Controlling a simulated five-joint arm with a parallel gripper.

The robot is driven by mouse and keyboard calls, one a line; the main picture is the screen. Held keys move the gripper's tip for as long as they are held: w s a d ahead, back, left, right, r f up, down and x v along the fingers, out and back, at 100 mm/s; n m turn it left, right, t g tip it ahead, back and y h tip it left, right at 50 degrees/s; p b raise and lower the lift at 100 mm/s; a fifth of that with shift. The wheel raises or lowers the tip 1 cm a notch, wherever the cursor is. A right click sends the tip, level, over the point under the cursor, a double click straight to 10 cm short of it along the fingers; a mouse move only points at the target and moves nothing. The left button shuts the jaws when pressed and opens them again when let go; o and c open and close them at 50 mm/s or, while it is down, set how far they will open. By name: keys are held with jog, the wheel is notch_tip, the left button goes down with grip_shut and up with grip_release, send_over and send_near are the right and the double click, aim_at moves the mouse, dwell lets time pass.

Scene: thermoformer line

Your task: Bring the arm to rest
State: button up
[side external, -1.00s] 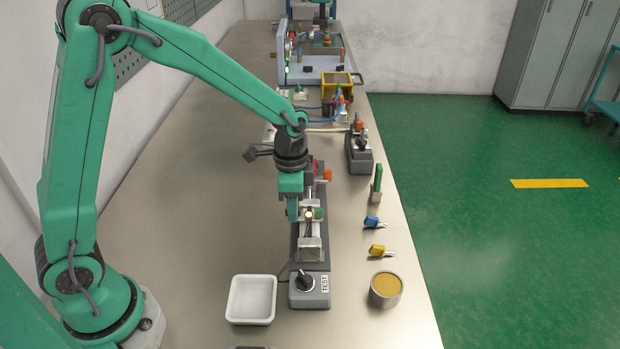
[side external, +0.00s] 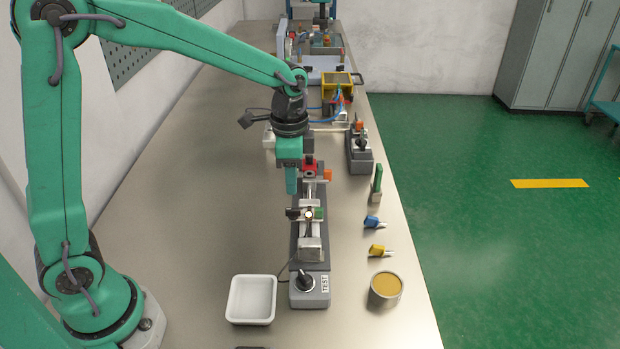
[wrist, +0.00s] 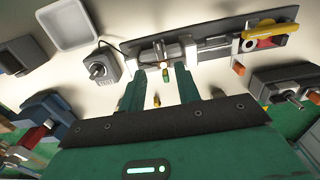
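My green arm holds my gripper (side external: 291,190) in the air beside the far part of the grey test fixture (side external: 320,262), which lies lengthwise on the bench. In the wrist view my gripper (wrist: 162,80) shows two green fingers standing apart, with nothing held between them. The fixture's rail (wrist: 215,42) runs across the top of that view, beyond the fingertips. The side view shows the fixture's clamp block and a small green piece near its middle.
A white tray (side external: 251,300) stands left of the fixture's TEST knob box (side external: 309,290). Right of it are a tan-filled tin (side external: 386,288), yellow (side external: 377,250) and blue (side external: 372,222) connectors, and a green upright piece (side external: 377,182).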

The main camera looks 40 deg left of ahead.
jog(key=shift+r, duration=0.15)
jog(key=s+a+r+n+t, duration=0.2)
jog(key=s+r+n, duration=0.2)
jog(key=s, duration=0.4)
jog(key=s+a+r+n+t, duration=0.2)
jog(key=s+r+n+t, duration=0.1)
jog(key=s, duration=0.5)
notch_tip(320, 180, up, 2)
jog(key=shift+s+a+r+n, duration=0.15)
jog(key=shift+s+n, duration=0.05)
jog(key=shift+n, duration=0.3)
jog(key=shift+o, duration=0.5)
jog(key=shift+s+a+n+t, duration=0.15)
jog(key=shift+s+n+t, duration=0.25)
jog(key=shift+s, duration=0.45)
